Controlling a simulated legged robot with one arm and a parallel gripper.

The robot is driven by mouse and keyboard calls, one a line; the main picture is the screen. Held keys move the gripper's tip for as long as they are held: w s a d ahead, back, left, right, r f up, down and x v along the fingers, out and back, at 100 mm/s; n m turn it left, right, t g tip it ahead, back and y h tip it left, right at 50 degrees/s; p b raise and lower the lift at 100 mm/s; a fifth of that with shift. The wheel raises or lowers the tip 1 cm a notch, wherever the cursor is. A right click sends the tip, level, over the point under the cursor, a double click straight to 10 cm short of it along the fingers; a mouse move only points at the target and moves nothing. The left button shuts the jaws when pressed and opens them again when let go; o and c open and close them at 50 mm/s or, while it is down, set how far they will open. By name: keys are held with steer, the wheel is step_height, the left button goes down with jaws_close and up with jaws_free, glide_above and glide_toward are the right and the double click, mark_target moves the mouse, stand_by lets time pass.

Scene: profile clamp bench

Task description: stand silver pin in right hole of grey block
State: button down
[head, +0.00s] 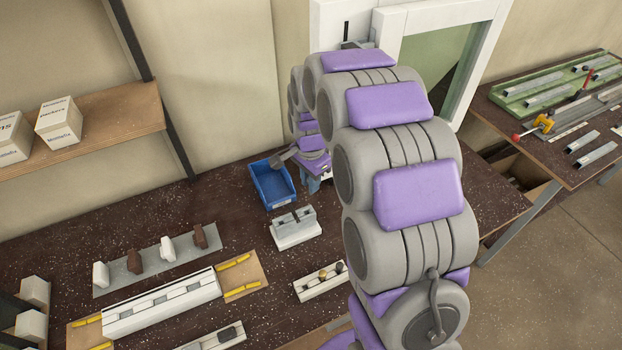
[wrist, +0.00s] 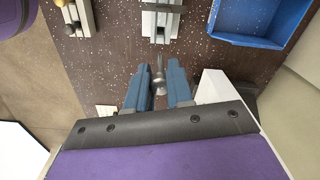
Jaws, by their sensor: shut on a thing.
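My gripper (wrist: 160,82) shows its two blue fingers in the wrist view, shut on the silver pin (wrist: 159,74). The pin's thin shaft and rounder part show between the fingertips. In the head view my gripper (head: 312,184) is small, partly hidden behind my arm, beside the blue bin. The pale grey block (head: 296,234) stands on the dark bench in front of the bin. The right hole cannot be made out.
The open blue bin (head: 272,186) stands close behind the block and looks empty. A pale holder with small knobs (head: 321,282) lies in front. A long white rail (head: 160,305) and a grey strip with blocks (head: 160,257) lie left. Speckled bench shows between them.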

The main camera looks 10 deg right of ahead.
steer(key=f, duration=0.1)
steer(key=f+b, duration=0.1)
steer(key=f, duration=0.3)
steer(key=shift+a+f+b, duration=0.2)
steer(key=shift+a+b, duration=0.05)
steer(key=shift+b, duration=0.15)
steer(key=shift+f, duration=0.45)
stand_by(0.3)
steer(key=shift+a, duration=0.1)
steer(key=shift+a, duration=0.35)
